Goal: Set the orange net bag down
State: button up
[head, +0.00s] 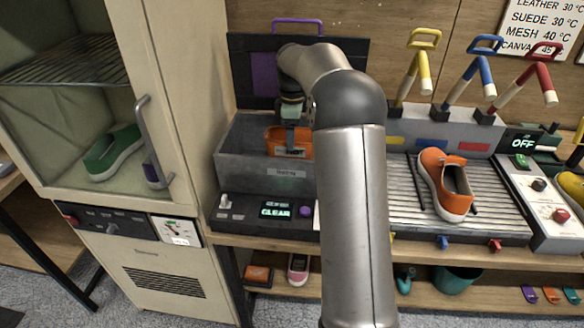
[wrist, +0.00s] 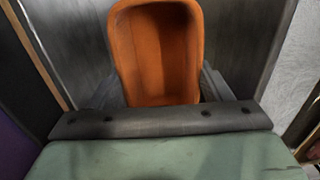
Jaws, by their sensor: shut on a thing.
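The orange net bag (head: 275,141) shows in the head view inside the grey box, just below my gripper (head: 291,136), with its lower part hidden by a grey piece and the box's front wall. In the wrist view the orange bag (wrist: 155,55) looks like an open, rounded tub between my two fingers. My gripper (wrist: 157,92) is shut on it, one finger at each side. I cannot tell whether the bag touches the box floor.
The grey box (head: 245,172) has a front panel reading "CLEAR" (head: 275,209). A purple-handled dark lid (head: 262,75) stands behind it. An orange sneaker (head: 445,183) sits on the ribbed rack to the right. A cabinet (head: 175,120) holding a green sneaker (head: 112,150) stands left.

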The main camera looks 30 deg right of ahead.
aim_at(292, 156)
jog(key=shift+a+f, duration=0.1)
jog(key=shift+f, duration=3.8)
jog(key=shift+f, duration=0.1)
jog(key=o, duration=1)
jog(key=shift+c, duration=0.2)
notch_tip(292, 156, up, 12)
jog(key=s+a+r+m, duration=0.1)
jog(key=s+a+m, duration=0.3)
jog(key=s+a, duration=0.8)
jog(key=s+a+f+m, duration=0.2)
jog(key=s+f, duration=0.1)
jog(key=s, duration=0.4)
jog(key=s+a+f+m, duration=0.2)
jog(key=s+f+m, duration=0.1)
jog(key=s, duration=0.5)
jog(key=s+a+f+m, duration=0.2)
jog(key=s, duration=0.6)
jog(key=shift+s+a+f, duration=0.2)
jog(key=shift+f, duration=0.2)
